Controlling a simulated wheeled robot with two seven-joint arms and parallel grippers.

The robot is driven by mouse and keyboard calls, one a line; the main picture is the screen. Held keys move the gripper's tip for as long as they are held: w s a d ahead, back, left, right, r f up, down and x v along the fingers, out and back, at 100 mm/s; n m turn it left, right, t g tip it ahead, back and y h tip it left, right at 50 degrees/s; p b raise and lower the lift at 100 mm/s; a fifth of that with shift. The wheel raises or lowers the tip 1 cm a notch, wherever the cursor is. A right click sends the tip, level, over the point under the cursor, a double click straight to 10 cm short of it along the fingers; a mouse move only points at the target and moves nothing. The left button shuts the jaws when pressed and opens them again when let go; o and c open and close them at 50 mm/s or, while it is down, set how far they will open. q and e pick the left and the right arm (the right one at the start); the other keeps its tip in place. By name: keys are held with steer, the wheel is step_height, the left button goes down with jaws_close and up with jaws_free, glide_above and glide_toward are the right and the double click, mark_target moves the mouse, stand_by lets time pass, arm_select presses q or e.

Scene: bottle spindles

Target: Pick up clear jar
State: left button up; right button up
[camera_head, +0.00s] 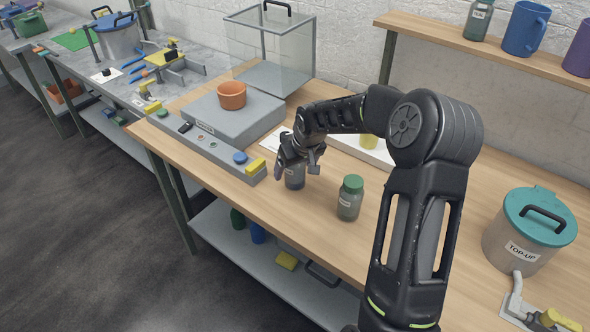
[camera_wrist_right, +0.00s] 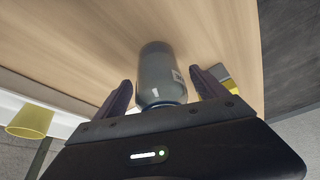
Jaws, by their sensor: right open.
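The clear jar (camera_head: 294,177) stands on the wooden workbench, partly hidden behind my right gripper (camera_head: 297,166) in the head view. In the right wrist view the jar (camera_wrist_right: 158,72) is greyish and see-through with a small white label, and it sits between the two fingers of my right gripper (camera_wrist_right: 164,92). The fingers are open, one on each side of the jar, with a visible gap on both sides. My left gripper is not in view.
A green-lidded jar (camera_head: 350,198) stands to the right of the clear jar. A grey scale-like platform (camera_head: 213,122) bears an orange pot (camera_head: 232,95). A TOP-UP container (camera_head: 528,232) stands at the right.

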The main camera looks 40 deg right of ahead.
jaws_close()
stand_by(0.9)
